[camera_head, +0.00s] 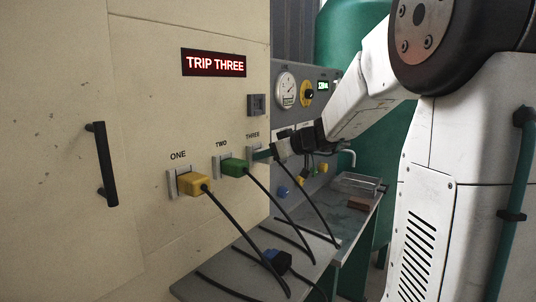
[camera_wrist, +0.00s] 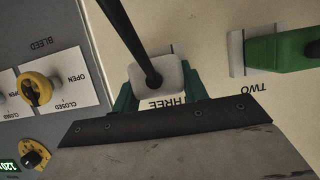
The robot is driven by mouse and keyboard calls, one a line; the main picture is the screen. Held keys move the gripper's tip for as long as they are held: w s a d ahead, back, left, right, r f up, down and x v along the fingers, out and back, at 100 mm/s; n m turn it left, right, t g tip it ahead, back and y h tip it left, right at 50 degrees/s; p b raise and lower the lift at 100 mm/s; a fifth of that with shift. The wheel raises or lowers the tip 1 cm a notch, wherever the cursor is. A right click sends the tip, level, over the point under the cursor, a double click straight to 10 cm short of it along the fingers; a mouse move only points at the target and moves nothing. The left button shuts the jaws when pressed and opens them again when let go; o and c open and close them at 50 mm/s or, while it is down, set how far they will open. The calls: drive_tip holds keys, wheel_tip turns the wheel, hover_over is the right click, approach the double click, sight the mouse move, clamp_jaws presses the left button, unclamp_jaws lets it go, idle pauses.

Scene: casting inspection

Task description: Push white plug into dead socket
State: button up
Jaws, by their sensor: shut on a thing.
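The white plug (camera_wrist: 157,82) shows in the wrist view with its black cable running up from it. My gripper (camera_wrist: 155,95) is shut on it, with a green fingertip on either side. The plug is in front of the socket plate labelled THREE (camera_wrist: 178,48), also seen in the head view (camera_head: 253,155). I cannot tell how deep the plug sits in that socket. In the head view my gripper (camera_head: 268,153) is at socket THREE and hides the plug. The red display (camera_head: 213,63) reads TRIP THREE.
A yellow plug (camera_head: 188,183) is in socket ONE and a green plug (camera_head: 234,166) in socket TWO. Black cables hang from the panel over the shelf. A blue plug (camera_head: 277,261) lies on the shelf. Gauges and knobs (camera_head: 287,90) are to the right.

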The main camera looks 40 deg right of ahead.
drive_tip(key=shift+w+a, duration=0.1)
drive_tip(key=shift+w, duration=0.05)
drive_tip(key=o, duration=1.2)
drive_tip(key=shift+c, duration=0.2)
drive_tip(key=v, duration=0.7)
drive_tip(key=shift+s+r, duration=0.2)
drive_tip(key=shift+s, duration=0.1)
